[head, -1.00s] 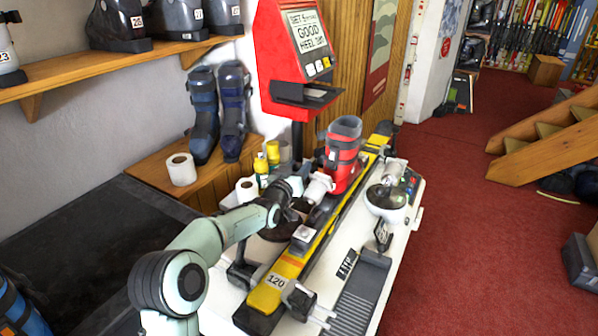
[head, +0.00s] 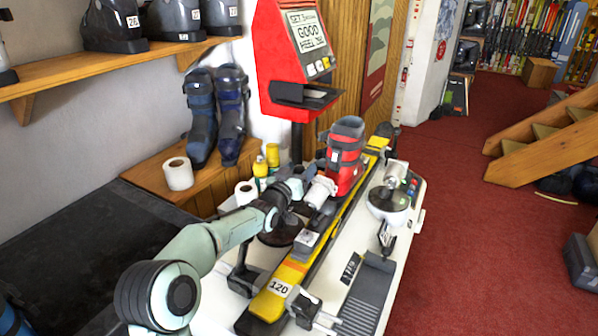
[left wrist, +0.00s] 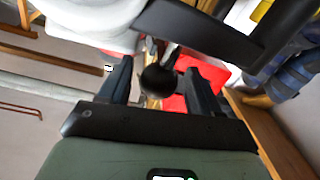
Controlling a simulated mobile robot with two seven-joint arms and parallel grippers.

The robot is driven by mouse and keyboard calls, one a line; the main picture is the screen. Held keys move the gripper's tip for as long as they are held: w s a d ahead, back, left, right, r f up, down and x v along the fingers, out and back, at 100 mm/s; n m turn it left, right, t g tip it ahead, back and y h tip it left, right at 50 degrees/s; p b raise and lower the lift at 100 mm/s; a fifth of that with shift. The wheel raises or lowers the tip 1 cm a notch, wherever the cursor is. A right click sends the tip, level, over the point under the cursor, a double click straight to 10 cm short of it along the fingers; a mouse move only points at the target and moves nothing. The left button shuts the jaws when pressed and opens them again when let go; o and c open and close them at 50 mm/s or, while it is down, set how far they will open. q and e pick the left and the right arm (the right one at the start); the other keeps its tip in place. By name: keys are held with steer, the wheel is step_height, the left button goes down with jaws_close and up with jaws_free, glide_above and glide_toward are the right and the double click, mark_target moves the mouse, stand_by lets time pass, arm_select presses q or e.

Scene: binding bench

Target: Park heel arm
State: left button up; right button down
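A red ski boot (head: 345,158) stands upright on a yellow ski (head: 283,280) clamped along the white bench (head: 352,232). A white cylinder (head: 320,191), perhaps part of the heel arm, is beside the boot on its left. My left gripper (head: 299,187) is near that cylinder and small in the head view. In the left wrist view, my left gripper's dark fingers (left wrist: 158,72) are apart, one on either side of a black ball knob (left wrist: 158,81). Slim gaps show between knob and fingers. My right gripper is not in view.
A red screen kiosk (head: 296,55) stands behind the bench. Yellow bottles (head: 272,157) and white rolls (head: 178,174) are near my left arm. A domed device (head: 388,203) and a ridged black pad (head: 366,293) occupy the bench's right side.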

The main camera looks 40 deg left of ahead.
arm_select(q)
steer(key=b+v, duration=0.3)
steer(key=v, duration=0.9)
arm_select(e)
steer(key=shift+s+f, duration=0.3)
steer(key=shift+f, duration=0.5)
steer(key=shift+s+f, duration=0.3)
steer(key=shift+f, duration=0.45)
